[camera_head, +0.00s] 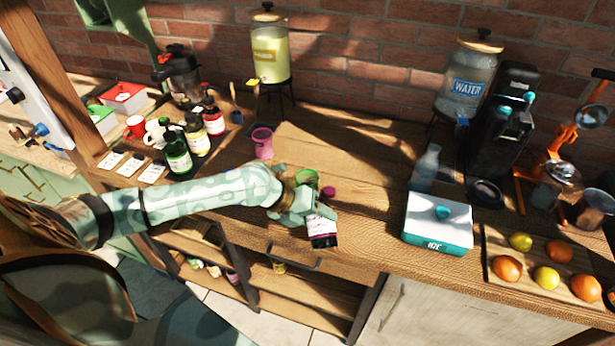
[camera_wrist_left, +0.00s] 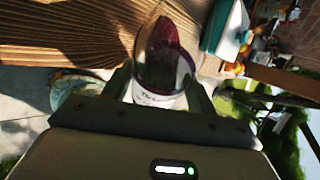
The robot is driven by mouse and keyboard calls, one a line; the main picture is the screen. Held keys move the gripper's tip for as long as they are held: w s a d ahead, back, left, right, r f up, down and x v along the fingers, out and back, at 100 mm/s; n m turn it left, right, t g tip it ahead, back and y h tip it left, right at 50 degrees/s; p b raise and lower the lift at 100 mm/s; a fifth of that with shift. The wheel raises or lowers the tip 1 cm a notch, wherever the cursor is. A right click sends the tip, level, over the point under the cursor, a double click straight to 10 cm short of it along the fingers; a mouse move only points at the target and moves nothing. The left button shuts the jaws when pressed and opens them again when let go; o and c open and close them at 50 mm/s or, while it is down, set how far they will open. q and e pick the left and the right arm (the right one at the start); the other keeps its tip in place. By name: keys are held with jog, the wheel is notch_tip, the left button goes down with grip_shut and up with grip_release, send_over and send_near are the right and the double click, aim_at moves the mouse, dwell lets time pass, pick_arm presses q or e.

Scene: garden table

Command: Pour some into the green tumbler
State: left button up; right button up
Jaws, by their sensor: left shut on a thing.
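The green tumbler (camera_head: 306,177) stands on the wooden counter, just behind my left gripper, which partly hides it. My left gripper (camera_head: 312,208) is shut on a dark bottle (camera_head: 322,238) with a white label, near the counter's front edge. The held bottle also shows in the left wrist view (camera_wrist_left: 160,70), with dark purple contents and its label close to the fingers. The gripper hides part of the bottle, and I cannot tell whether anything flows from it. A small magenta piece (camera_head: 328,192) shows beside the tumbler; I cannot tell if it belongs to the bottle. My right gripper is not in view.
A pink tumbler (camera_head: 262,142) stands behind left. Several bottles (camera_head: 177,155) stand at the left. A white and teal box (camera_head: 437,222), a clear bottle (camera_head: 425,168) and a fruit board (camera_head: 493,283) are at the right. The counter behind the green tumbler is clear.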

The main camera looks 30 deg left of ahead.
pick_arm(q)
jog(key=shift+r, duration=0.15)
dwell(0.3)
jog(key=shift+w+a+r+m+t+y+p, duration=0.1)
jog(key=shift+w+r+m+t+y+p, duration=0.1)
jog(key=shift+r+m+t+y+p, duration=0.15)
jog(key=shift+w+a+r+m+t+y+p, duration=0.1)
jog(key=shift+w+a+m+t+y+p, duration=0.2)
jog(key=shift+t+y, duration=0.25)
jog(key=shift+w+a+m+t+y+p, duration=0.2)
jog(key=shift+m+t+y+p, duration=0.1)
jog(key=shift+t, duration=0.3)
jog(key=shift+m+t+y, duration=0.25)
jog(key=shift+t+y, duration=0.05)
jog(key=shift+y, duration=0.1)
jog(key=shift+f+m+t+y+b, duration=0.35)
jog(key=shift+t+y, duration=0.25)
jog(key=shift+t, duration=0.3)
jog(key=t+b, duration=0.1)
jog(key=m+t+y+b, duration=0.1)
jog(key=shift+w+a+f+m+b, duration=0.1)
jog(key=shift+a+f+m+b, duration=0.2)
jog(key=shift+f+b, duration=0.1)
jog(key=shift+w+r+t+y+b, duration=0.1)
jog(key=shift+t+y+b, duration=0.2)
jog(key=shift+a, duration=0.1)
